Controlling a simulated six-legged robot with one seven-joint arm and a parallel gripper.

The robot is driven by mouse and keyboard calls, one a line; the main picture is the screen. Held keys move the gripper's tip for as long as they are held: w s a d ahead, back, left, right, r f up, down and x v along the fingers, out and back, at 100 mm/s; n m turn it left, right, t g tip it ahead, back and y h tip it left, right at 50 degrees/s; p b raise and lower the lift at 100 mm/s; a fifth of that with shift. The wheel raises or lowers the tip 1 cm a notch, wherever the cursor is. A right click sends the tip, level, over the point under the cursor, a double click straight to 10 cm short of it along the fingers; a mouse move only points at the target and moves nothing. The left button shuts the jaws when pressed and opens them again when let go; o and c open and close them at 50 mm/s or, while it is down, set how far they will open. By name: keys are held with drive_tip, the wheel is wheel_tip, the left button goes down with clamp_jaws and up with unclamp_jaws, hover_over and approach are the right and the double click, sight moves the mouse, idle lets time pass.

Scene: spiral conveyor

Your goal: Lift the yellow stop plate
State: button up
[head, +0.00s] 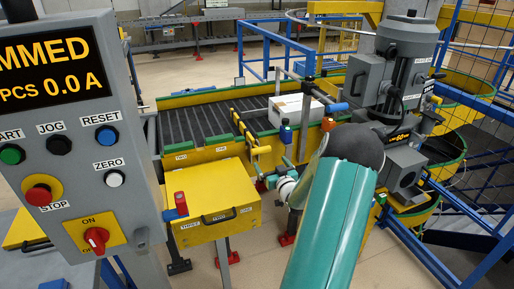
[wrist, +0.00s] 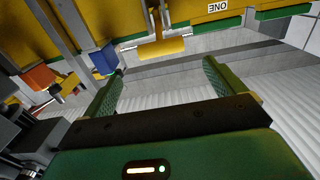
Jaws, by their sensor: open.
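What looks like the yellow stop plate (head: 246,136) stands at the right end of the black roller lane, with a yellow bar handle (head: 262,150) on it. In the wrist view a yellow cylindrical handle (wrist: 160,48) on a yellow bracket sits just beyond my fingertips, between them in the picture. My gripper (wrist: 163,72) is open, with green pads apart and nothing between them. In the head view the gripper is small and partly hidden by my teal arm; it is close to the handle, and I cannot tell whether they touch.
A white box (head: 294,109) lies on the conveyor behind. A yellow box with a black handle (head: 218,200) stands in front left. A control panel (head: 70,130) fills the left side. A grey machine (head: 395,85) stands right. A blue block (wrist: 104,60) is near my left finger.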

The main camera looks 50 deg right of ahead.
sight(261, 150)
drive_tip(key=x, duration=1.2)
drive_tip(key=shift+w, duration=0.25)
drive_tip(key=c, duration=1.4)
